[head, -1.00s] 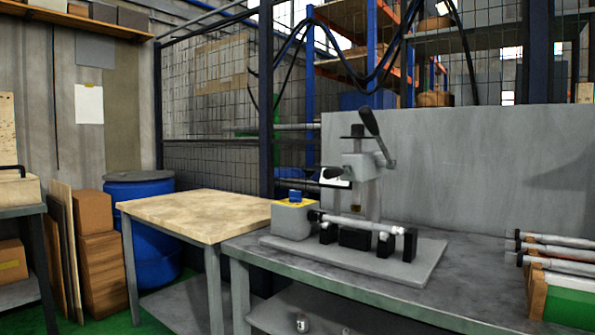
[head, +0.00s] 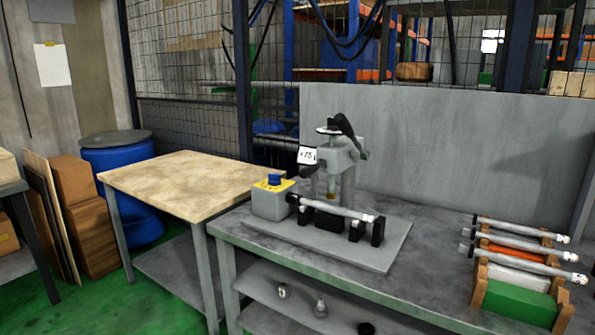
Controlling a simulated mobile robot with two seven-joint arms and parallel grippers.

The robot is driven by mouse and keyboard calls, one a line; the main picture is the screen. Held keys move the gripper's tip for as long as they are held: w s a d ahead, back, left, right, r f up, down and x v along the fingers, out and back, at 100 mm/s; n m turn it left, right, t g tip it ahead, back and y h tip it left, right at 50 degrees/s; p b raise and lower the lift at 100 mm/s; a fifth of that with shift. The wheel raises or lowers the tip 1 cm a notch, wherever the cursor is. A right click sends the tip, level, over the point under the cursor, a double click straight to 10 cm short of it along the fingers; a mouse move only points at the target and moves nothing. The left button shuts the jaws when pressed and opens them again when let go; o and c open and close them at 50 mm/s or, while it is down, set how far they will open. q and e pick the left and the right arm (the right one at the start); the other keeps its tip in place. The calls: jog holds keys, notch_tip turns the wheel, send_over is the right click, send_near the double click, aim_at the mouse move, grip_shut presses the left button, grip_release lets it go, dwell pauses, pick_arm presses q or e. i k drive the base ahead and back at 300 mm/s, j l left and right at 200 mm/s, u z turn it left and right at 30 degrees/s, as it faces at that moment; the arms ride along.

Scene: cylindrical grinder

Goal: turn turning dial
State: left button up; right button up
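A small blue knob (head: 274,180), possibly the turning dial, sits on the yellow top of a grey box (head: 271,203) at the left end of the grey metal bench (head: 420,286). Beside it stands the grey grinder fixture (head: 334,176) on a flat base plate (head: 372,260). The fixture has a black lever (head: 348,130) at its top and a small white display (head: 307,155) on its left side. A metal cylinder (head: 335,208) lies across black supports in front. Neither of my grippers is in view.
A wooden-topped table (head: 190,178) stands left of the bench. A rack (head: 520,288) with several cylinders is at the bench's right. A grey panel (head: 440,140) rises behind. A blue barrel (head: 128,205) and brown boxes (head: 88,220) stand at left. Green floor is clear in front of them.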

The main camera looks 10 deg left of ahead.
aim_at(274, 178)
jog(key=i+j+z, duration=0.1)
jog(key=z, duration=0.3)
jog(key=j+z, duration=0.45)
jog(key=i+j+z, duration=0.2)
jog(key=j, duration=0.15)
jog(key=j+z, duration=0.15)
jog(key=j, duration=0.15)
jog(key=j+z, duration=0.15)
jog(key=j, duration=0.65)
